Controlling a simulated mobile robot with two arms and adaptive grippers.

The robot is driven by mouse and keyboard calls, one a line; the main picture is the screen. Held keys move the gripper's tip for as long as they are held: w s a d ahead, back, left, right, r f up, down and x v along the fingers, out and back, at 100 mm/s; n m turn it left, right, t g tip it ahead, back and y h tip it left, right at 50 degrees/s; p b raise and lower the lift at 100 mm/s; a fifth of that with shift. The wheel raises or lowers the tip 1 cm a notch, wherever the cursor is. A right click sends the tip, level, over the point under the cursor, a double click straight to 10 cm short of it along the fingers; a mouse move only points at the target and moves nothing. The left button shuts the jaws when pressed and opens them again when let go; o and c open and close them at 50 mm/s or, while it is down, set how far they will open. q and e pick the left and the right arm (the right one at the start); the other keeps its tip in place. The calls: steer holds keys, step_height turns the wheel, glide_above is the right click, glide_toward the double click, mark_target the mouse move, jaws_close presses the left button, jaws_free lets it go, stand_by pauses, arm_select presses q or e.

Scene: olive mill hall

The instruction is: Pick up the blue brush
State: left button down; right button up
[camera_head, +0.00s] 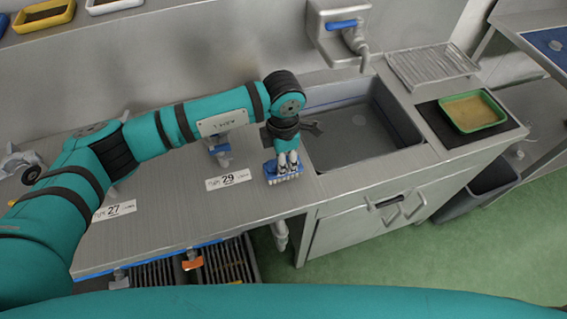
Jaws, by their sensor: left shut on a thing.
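The blue brush (272,174) with pale bristles is at the left edge of the sink, beside the label marked 29 (228,179). My left gripper (287,160) comes down on it from above and is shut on it. The fingers hide part of the brush's top. I cannot tell whether the bristles touch the steel counter (165,220). My right gripper is not in view.
The sink (365,135) lies right of the brush, with a blue-handled tap (343,25) behind it. A green tray (473,112) sits on a dark mat at the right. Another blue-topped item (220,149) stands behind label 29, and label 27 (114,210) is left.

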arm_select(q)
steer(key=shift+s+d+r+b, duration=0.3)
steer(key=shift+d+r+b, duration=0.3)
steer(key=shift+r, duration=0.25)
steer(key=s+d+r+b, duration=0.1)
steer(key=s+d+b, duration=0.4)
steer(key=d, duration=0.8)
steer(key=shift+s+r, duration=0.35)
steer(key=shift+s, duration=0.5)
steer(key=c, duration=1.5)
jaws_free()
steer(key=shift+c, duration=0.2)
steer(key=c, duration=0.4)
steer(key=shift+c, duration=0.4)
